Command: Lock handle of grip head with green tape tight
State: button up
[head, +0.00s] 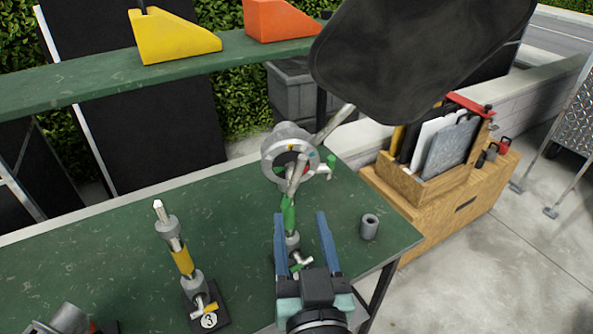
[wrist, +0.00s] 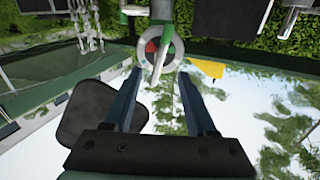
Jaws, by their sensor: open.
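The round grey grip head (head: 284,142) stands on the bench, on a post with green tape (head: 289,214). A small handle with a green end (head: 331,161) sticks out at the head's right side. A slanted rod through the head holds a large black flag (head: 420,52). My gripper (head: 301,214) is open, its blue fingers apart, in front of the post and below the head in the head view. In the wrist view the grip head (wrist: 178,48) lies just past my open fingertips (wrist: 160,74). I cannot tell whether a finger touches anything.
A stand with yellow tape (head: 181,258) and a base marked 3 is to the left. A grey cylinder (head: 369,227) is on the green bench (head: 110,245) to the right. Yellow (head: 175,38) and orange (head: 277,19) wedges sit on the shelf. A wooden box (head: 430,205) stands beyond the bench.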

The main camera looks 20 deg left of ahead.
aim_at(294, 187)
jog(key=p+x, duration=0.3)
jog(key=x, duration=0.6)
jog(key=shift+w+a, duration=0.2)
jog(key=shift+w, duration=0.05)
jog(key=shift+c, duration=0.4)
grip_shut()
